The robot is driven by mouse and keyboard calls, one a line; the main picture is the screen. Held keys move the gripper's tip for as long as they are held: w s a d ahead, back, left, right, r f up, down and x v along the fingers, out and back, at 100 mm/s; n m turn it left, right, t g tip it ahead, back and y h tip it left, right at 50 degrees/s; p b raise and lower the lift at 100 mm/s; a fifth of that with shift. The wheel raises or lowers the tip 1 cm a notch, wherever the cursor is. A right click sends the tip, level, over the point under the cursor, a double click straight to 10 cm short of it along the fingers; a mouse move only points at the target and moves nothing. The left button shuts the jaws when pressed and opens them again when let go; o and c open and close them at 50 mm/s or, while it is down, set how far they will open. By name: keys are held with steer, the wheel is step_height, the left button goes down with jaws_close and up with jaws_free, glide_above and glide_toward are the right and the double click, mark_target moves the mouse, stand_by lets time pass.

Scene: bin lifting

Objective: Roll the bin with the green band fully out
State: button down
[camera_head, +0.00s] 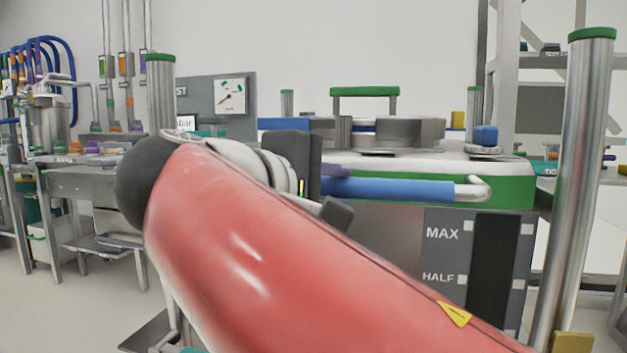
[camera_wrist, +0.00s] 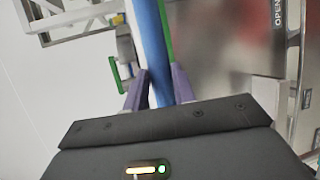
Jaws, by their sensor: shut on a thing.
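The bin (camera_head: 380,260) is a grey metal box with a green band (camera_head: 505,192) around its top edge, standing at centre right in the head view. Its front carries a dark level panel marked MAX and HALF. A blue handle bar (camera_head: 400,190) runs along its near side. My gripper (camera_wrist: 158,82) has its purple fingers on either side of the blue bar (camera_wrist: 153,45) in the wrist view, shut on it. In the head view my red arm hides the bin's lower left part and most of my gripper.
Green-capped steel posts stand left (camera_head: 160,95) and right (camera_head: 580,180) of the bin. A steel bench (camera_head: 85,182) with pipes and coloured knobs is at the left. A metal rack (camera_head: 545,62) is behind at the right. Pale floor (camera_head: 80,300) shows open at the lower left.

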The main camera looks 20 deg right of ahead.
steer(key=shift+s+a+f, duration=0.25)
steer(key=shift+s+a, duration=0.45)
steer(key=shift+s, duration=0.1)
steer(key=shift+s+a+f, duration=0.25)
steer(key=shift+s+a, duration=0.45)
steer(key=shift+s, duration=0.05)
steer(key=c, duration=1.1)
jaws_free()
steer(key=shift+a, duration=0.1)
steer(key=shift+c, duration=0.2)
steer(key=shift+r, duration=0.1)
steer(key=p+v, duration=0.1)
steer(key=v, duration=0.6)
steer(key=shift+s+a, duration=0.25)
steer(key=shift+a, duration=0.05)
steer(key=shift+r, duration=0.1)
